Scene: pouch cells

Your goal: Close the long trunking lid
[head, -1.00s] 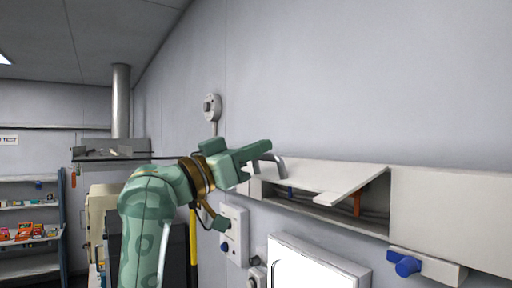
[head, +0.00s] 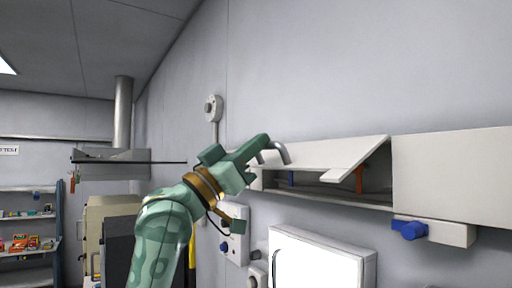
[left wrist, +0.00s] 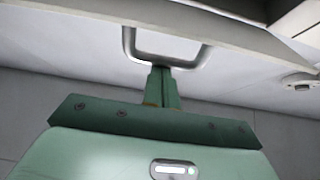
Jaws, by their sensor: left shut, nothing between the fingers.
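The long trunking lid (head: 335,154) is a pale panel on the wall trunking. It stands tilted outward, with an open gap below it at its right end. A grey metal loop handle (head: 281,152) sits at the lid's left part; it also shows in the left wrist view (left wrist: 206,54) under the lid's edge. My left gripper (left wrist: 163,75) is shut and empty, its fingertips close against the loop's lower bar; whether they touch is unclear. In the head view my left gripper (head: 264,143) partly covers the lid's left end. My right gripper is out of view.
Orange and blue pieces show inside the open trunking. A white panel (head: 322,265) and a switch box (head: 235,232) are on the wall below.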

